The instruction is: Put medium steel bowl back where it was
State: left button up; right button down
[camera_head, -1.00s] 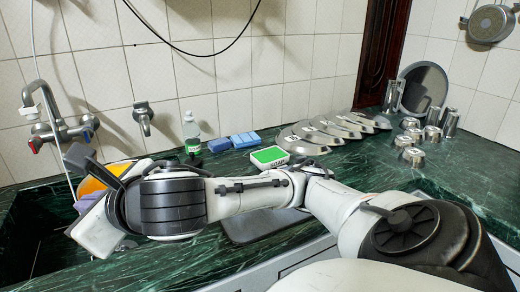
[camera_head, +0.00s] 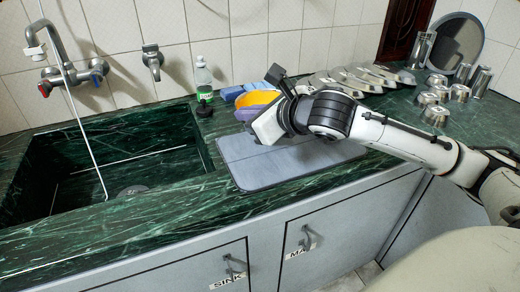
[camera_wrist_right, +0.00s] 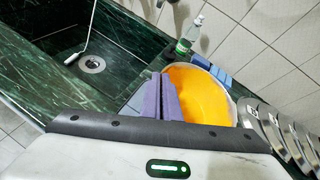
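The bowl (camera_head: 257,100) has an orange-yellow inside and a pale rim; I take it to be the medium steel bowl. In the head view it is tilted and partly hidden behind my right gripper, above the back part of the grey mat. In the right wrist view the bowl (camera_wrist_right: 198,95) is just beyond my purple fingers. My right gripper (camera_wrist_right: 163,98) has its fingers close together at the bowl's near rim and appears shut on it. The exact contact is hard to see. My left gripper is not in view.
The grey mat (camera_head: 250,172) lies right of the empty sink (camera_head: 45,165). A soap bottle (camera_head: 203,82) and blue sponges (camera_head: 232,94) stand by the wall. Overlapping steel dishes (camera_head: 385,73) line the back. Small steel cups (camera_head: 437,115) and a round tray (camera_head: 458,43) are at right.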

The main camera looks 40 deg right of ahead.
notch_tip(320, 180, down, 6)
jog(key=shift+r+b, duration=0.1)
jog(key=shift+b, duration=0.5)
notch_tip(320, 180, down, 3)
jog(key=shift+r+b, duration=0.1)
jog(key=shift+b, duration=0.25)
jog(key=c, duration=2.4)
grip_release()
jog(key=o, duration=0.4)
jog(key=shift+c, duration=0.2)
